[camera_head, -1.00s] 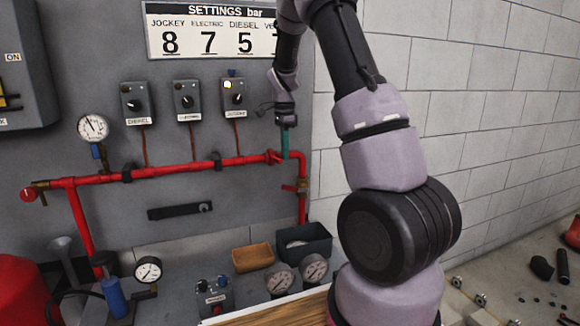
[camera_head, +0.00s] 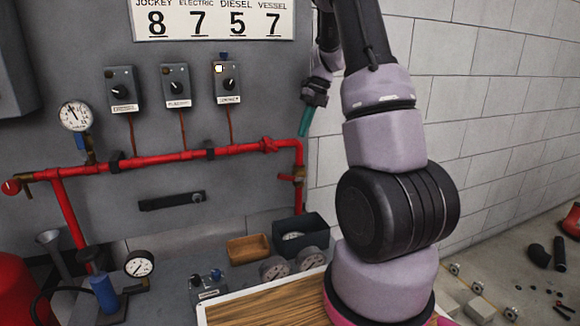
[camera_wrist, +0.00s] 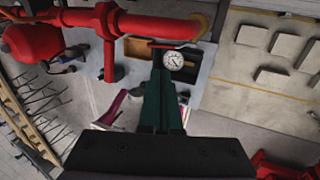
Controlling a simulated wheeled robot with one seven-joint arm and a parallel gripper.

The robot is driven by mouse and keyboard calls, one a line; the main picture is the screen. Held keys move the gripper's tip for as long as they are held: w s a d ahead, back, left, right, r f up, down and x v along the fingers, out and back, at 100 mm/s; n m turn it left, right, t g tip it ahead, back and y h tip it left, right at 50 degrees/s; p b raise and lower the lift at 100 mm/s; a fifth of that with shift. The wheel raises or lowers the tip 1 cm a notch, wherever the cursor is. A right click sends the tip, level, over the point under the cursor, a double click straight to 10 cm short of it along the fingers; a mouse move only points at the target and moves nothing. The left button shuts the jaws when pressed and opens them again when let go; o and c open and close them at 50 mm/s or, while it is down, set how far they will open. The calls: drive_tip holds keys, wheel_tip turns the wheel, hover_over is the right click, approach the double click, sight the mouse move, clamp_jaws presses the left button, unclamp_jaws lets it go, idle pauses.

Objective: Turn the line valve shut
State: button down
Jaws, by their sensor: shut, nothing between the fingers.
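The line valve (camera_head: 298,178) sits on the vertical red pipe at the right end of the pipework, below the elbow. It has a brass-coloured body and a small red lever that sticks out to the left, across the pipe. In the wrist view a brass part (camera_wrist: 200,27) and a red lever (camera_wrist: 172,44) show just beyond my fingertips. My gripper (camera_head: 303,133) has teal fingers, shut and empty. In the head view they point down, tilted, beside the pipe's upper right corner and above the valve. I see no clear contact with the lever.
The horizontal red pipe (camera_head: 180,156) runs along the grey panel under several control boxes. A pressure gauge (camera_head: 75,116) stands at the left. Below are a wooden tray (camera_head: 248,248), a dark bin (camera_head: 318,228) and loose gauges. A block wall (camera_head: 465,140) is at the right.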

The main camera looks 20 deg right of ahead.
approach(291, 179)
drive_tip(key=a+f, duration=0.1)
drive_tip(key=f, duration=0.1)
drive_tip(key=a+f, duration=0.2)
drive_tip(key=shift+w+a+f, duration=0.15)
drive_tip(key=shift+a+f, duration=0.2)
drive_tip(key=shift+f, duration=0.1)
drive_tip(key=shift+a, duration=0.1)
drive_tip(key=shift+a+f+h, duration=0.55)
drive_tip(key=shift+a+h, duration=0.05)
drive_tip(key=shift+h, duration=0.2)
drive_tip(key=shift+x, duration=0.85)
drive_tip(key=shift+a, duration=0.2)
drive_tip(key=shift+r, duration=0.1)
